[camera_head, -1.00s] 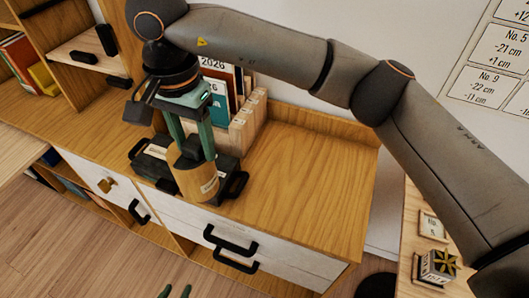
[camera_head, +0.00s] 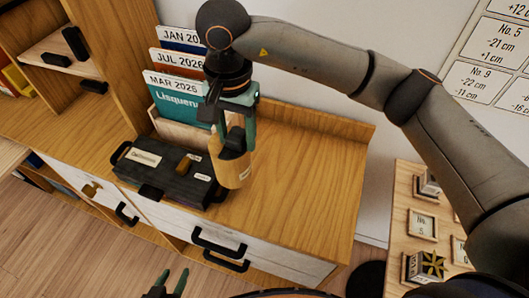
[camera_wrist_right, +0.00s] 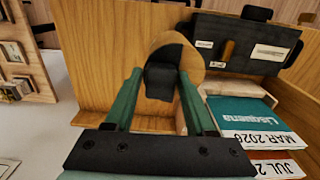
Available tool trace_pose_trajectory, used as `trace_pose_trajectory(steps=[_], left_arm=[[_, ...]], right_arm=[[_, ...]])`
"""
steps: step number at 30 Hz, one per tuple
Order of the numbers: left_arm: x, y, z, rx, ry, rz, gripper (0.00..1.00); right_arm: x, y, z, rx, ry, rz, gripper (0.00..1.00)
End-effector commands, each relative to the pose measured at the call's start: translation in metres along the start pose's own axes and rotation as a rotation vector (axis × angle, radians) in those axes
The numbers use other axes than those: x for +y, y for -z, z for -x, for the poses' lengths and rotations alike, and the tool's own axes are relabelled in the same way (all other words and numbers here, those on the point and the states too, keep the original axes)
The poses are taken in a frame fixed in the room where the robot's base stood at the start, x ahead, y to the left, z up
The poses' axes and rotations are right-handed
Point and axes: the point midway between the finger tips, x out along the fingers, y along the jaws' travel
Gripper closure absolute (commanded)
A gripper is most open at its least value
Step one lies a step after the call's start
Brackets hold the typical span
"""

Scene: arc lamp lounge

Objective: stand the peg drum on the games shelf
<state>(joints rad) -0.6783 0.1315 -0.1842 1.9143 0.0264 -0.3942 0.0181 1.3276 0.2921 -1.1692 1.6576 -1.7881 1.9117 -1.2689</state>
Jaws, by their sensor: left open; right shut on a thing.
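The peg drum (camera_head: 231,168) is a light wooden cylinder with a small pale label. My right gripper (camera_head: 235,140) is shut on it from above, in front of the black case's right end. In the right wrist view the drum (camera_wrist_right: 197,62) shows between the two green fingers (camera_wrist_right: 160,95). I cannot tell whether its base touches the sideboard. My left gripper (camera_head: 170,281) shows only its green fingertips at the bottom edge, apart and empty. An open wooden shelf unit (camera_head: 130,62) stands at the upper left; I cannot tell for certain that it is the games shelf.
A black case (camera_head: 165,172) with handles lies on the wooden sideboard (camera_head: 300,180). Behind it stands a file holder with dated folders (camera_head: 180,85). The sideboard's right part is clear. A wooden board with labelled blocks (camera_head: 400,200) stands at the right.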

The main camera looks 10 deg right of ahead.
Motion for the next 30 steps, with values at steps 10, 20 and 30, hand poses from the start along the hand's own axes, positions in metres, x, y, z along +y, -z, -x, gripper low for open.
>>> trace_pose_trajectory(steps=[10, 20, 30], left_arm=[[0.001, 0.008, 0.007, 0.0, 0.0, 0.0, 0.5], [0.001, 0.01, 0.01, -0.001, 0.0, 0.0, 0.5], [0.001, 0.011, 0.011, -0.001, 0.0, 0.0, 0.5]], right_arm=[[0.034, 0.025, -0.045, 0.0, 0.001, -0.001, 1.0], [0.045, 0.033, -0.067, -0.001, -0.001, 0.0, 1.0], [0.044, 0.033, -0.091, 0.002, 0.004, 0.002, 1.0]])
